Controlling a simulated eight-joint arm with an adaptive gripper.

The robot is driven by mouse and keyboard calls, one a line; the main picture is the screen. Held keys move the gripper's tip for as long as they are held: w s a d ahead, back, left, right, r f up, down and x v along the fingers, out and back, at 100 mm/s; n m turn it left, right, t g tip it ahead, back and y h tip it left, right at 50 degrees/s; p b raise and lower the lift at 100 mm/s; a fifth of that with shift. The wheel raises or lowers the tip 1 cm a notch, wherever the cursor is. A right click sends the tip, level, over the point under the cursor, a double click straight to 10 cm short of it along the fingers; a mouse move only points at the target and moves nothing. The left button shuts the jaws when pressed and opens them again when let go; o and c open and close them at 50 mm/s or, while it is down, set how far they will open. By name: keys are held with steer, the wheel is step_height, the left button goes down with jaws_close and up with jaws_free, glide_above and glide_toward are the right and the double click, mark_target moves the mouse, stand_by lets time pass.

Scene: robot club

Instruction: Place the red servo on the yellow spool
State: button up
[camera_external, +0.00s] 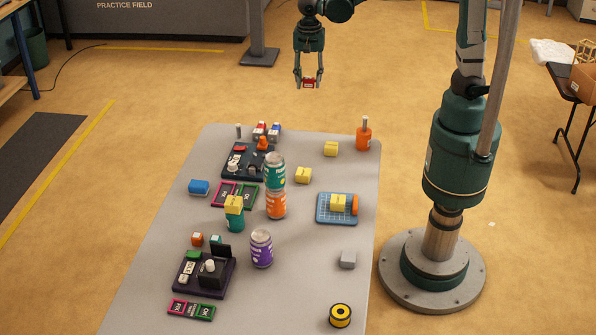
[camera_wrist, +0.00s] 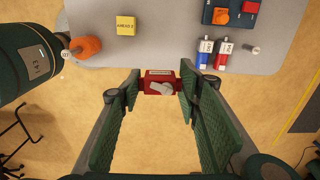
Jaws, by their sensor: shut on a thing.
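My gripper (camera_external: 309,82) is shut on the red servo (camera_external: 309,84) and holds it up in the air past the far edge of the table. In the wrist view the red servo (camera_wrist: 160,84), with a pale grey horn on its face, sits between the two green fingertips of my gripper (camera_wrist: 159,85). The yellow spool (camera_external: 341,315), with black on its top and round its hub, stands at the near right of the table, far from my gripper. It does not show in the wrist view.
The near middle of the table is clear.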

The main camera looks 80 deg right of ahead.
steer(key=shift+w+a+r, duration=0.1)
steer(key=shift+a+r, duration=0.2)
steer(key=shift+r, duration=0.05)
steer(key=w+a+r+n+p, duration=0.1)
steer(key=w+a+n, duration=0.15)
steer(key=a, duration=0.75)
steer(key=w+a+r+n, duration=0.1)
steer(key=w+a+n, duration=0.15)
steer(key=a, duration=0.75)
steer(key=s+a+n+p, duration=0.25)
steer(key=a+n, duration=0.25)
steer(key=a, duration=2.3)
steer(key=n+p, duration=0.2)
steer(key=n, duration=0.6)
glide_above(342, 316)
step_height(342, 316, down, 12)
steer(key=shift+f, duration=0.65)
steer(key=shift+f+b, duration=0.35)
steer(key=shift+f, duration=2.75)
